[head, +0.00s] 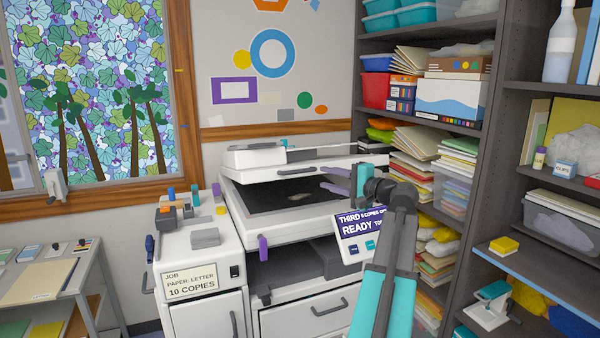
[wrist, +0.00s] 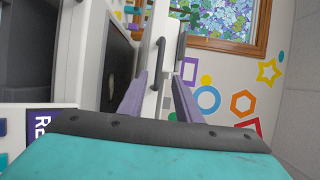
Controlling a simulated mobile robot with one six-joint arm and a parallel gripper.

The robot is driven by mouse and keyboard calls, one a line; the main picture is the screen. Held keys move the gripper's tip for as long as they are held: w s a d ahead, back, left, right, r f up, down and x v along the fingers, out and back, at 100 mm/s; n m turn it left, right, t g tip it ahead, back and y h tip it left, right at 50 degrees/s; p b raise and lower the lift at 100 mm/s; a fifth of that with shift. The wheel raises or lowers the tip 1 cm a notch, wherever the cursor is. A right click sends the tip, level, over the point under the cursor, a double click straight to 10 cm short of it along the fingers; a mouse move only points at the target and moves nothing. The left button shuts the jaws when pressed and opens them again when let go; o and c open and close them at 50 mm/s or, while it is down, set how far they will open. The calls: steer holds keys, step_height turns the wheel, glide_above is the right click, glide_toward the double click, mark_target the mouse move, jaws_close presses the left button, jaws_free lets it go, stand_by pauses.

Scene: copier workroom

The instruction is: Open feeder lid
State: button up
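The copier's white feeder lid (head: 345,163) is tilted up a little above the dark scanning bed (head: 260,200). A small pale thing lies on the bed. In the wrist view the white lid edge (wrist: 147,85) carries a dark bar handle (wrist: 160,62). My gripper (head: 338,179) is at the lid's right front in the head view, with its purple fingers apart. In the wrist view my gripper (wrist: 162,98) has one finger on each side of the lid edge near the handle. I cannot tell whether either finger touches it.
The copier's control panel (head: 362,232) is just below my gripper. A side cabinet (head: 205,262) with small items stands to the left. Full shelves (head: 440,130) rise close on the right. The wall above the lid is flat with paper shapes.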

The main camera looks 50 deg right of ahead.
mark_target(301, 172)
steer(key=w+p, duration=0.1)
steer(key=w, duration=0.3)
steer(key=w+d+p, duration=0.1)
steer(key=w, duration=0.3)
steer(key=w+d+f+p, duration=0.1)
steer(key=w, duration=0.4)
jaws_close()
